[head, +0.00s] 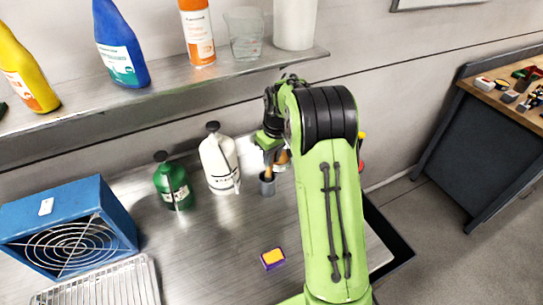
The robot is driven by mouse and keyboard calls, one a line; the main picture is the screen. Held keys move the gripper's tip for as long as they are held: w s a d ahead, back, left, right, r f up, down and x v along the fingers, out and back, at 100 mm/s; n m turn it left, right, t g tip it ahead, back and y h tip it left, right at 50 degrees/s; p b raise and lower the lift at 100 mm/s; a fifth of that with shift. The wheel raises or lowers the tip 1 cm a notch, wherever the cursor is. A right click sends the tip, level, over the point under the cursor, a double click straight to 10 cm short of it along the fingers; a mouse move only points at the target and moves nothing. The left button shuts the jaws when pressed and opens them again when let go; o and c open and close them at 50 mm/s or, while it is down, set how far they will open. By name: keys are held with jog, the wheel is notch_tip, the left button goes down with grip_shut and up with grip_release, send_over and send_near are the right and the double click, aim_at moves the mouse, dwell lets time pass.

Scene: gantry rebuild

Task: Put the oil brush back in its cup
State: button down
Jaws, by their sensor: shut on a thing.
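My gripper (269,143), at the end of my green arm, points down above the far part of the metal worktop. It is shut on the oil brush (268,172), whose tan handle shows just below the fingers. A small dark grey cup (267,186) stands upright on the worktop directly beneath. The brush's lower end is hidden at the cup's mouth. I cannot tell whether it is inside the cup or just behind or above its rim.
A white bottle (219,163) and a green bottle (173,184) stand left of the cup. A shelf (170,97) with bottles runs above. A yellow-and-purple block (272,258) lies in front. A blue fan box (65,225) and wire rack (105,285) are at left.

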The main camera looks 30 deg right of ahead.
jog(key=c, duration=0.9)
grip_release()
jog(key=shift+c, duration=0.2)
notch_tip(320, 180, up, 16)
jog(key=s+p, duration=0.1)
jog(key=p, duration=0.1)
jog(key=shift+s+d, duration=0.35)
jog(key=shift+d, duration=0.1)
jog(key=shift+f, duration=0.15)
